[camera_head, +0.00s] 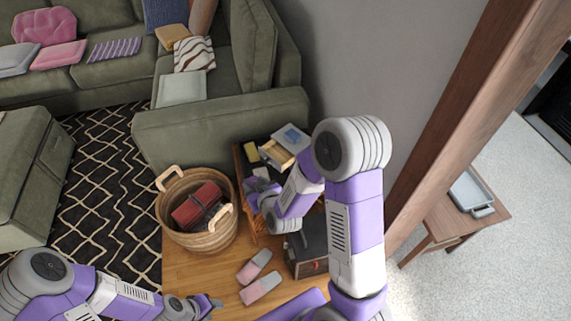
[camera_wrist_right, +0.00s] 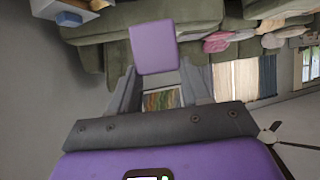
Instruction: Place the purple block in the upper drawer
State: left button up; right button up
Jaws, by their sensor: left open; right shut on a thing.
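The purple block (camera_wrist_right: 154,48) shows in the right wrist view between the fingertips of my right gripper (camera_wrist_right: 158,70), which is shut on it. In the head view my right gripper (camera_head: 254,190) is in front of the small dark cabinet beside the sofa arm, and I cannot clearly make out the block there. An open wooden drawer (camera_head: 277,154) juts from the cabinet's upper part, just beyond the gripper. The block is apart from the drawer. My left gripper (camera_head: 212,305) is open and empty, low over the wooden floor.
A wicker basket (camera_head: 208,240) with red and dark things stands left of the cabinet. Pink-and-grey slippers (camera_head: 258,280) and a dark box (camera_head: 306,250) are on the floor. A blue-and-white item (camera_head: 291,137) lies on the cabinet top. The green sofa (camera_head: 215,120) and grey wall (camera_head: 340,60) bound the space.

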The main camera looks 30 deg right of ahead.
aim_at(280, 162)
jog(key=u, duration=1.35)
jog(key=k, duration=0.95)
jog(key=z, duration=1.45)
jog(key=i, duration=1)
